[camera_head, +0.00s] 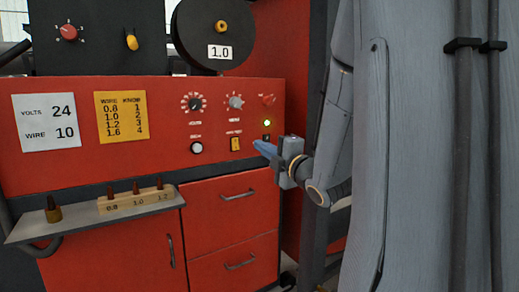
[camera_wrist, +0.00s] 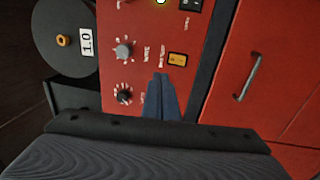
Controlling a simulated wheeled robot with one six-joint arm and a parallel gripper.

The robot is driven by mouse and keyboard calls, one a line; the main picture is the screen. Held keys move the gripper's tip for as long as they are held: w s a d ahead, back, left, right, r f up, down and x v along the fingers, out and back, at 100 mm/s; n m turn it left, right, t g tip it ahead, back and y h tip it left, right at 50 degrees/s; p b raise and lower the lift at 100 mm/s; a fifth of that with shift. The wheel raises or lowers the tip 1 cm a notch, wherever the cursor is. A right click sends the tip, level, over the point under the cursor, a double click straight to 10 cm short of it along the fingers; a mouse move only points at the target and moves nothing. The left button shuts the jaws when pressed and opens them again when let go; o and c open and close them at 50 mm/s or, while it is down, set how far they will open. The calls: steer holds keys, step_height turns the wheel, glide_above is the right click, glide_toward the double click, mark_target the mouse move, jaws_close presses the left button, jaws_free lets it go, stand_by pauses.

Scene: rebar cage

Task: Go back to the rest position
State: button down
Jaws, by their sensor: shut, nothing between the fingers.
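My gripper (camera_head: 262,147) is at the right end of the red machine's front panel (camera_head: 150,160) in the head view, its blue fingers pointing left. The fingers (camera_wrist: 160,97) also show in the wrist view, closed together with nothing between them. In the head view the fingertips are just right of the yellow switch (camera_head: 235,144) and below a lit yellow lamp (camera_head: 267,123). I cannot tell whether the fingertips touch the panel. The wrist view shows the yellow switch (camera_wrist: 177,59) just beyond the fingertips.
Knobs (camera_head: 236,102) and a white button (camera_head: 197,148) are on the panel. A small shelf (camera_head: 95,218) with a wooden block of tips (camera_head: 137,200) juts out at the lower left. Drawers (camera_head: 235,215) with handles are below. A grey structure with dark pipes (camera_head: 465,150) stands at the right.

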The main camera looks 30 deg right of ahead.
stand_by(0.4)
steer(key=s+a+f+m+g+h, duration=0.1)
steer(key=a+f+m+g, duration=0.25)
steer(key=f, duration=0.35)
steer(key=s+a+f+m+g, duration=0.1)
steer(key=a+f+m+g, duration=0.2)
steer(key=f, duration=0.4)
steer(key=s+a+f+m+g+h, duration=0.1)
steer(key=s+a+f+m+g, duration=0.1)
steer(key=f+m+g, duration=0.4)
steer(key=s+a+f+m+g, duration=0.2)
steer(key=s+a+f+m, duration=0.1)
steer(key=s+a, duration=0.3)
steer(key=s+a+f+m+g+y, duration=0.1)
steer(key=s+a+f+m+g, duration=0.2)
steer(key=s, duration=0.7)
step_height(320, 180, down, 3)
steer(key=a, duration=0.2)
steer(key=shift+s+a+g, duration=0.2)
steer(key=shift+a+g, duration=0.15)
steer(key=shift+f, duration=0.1)
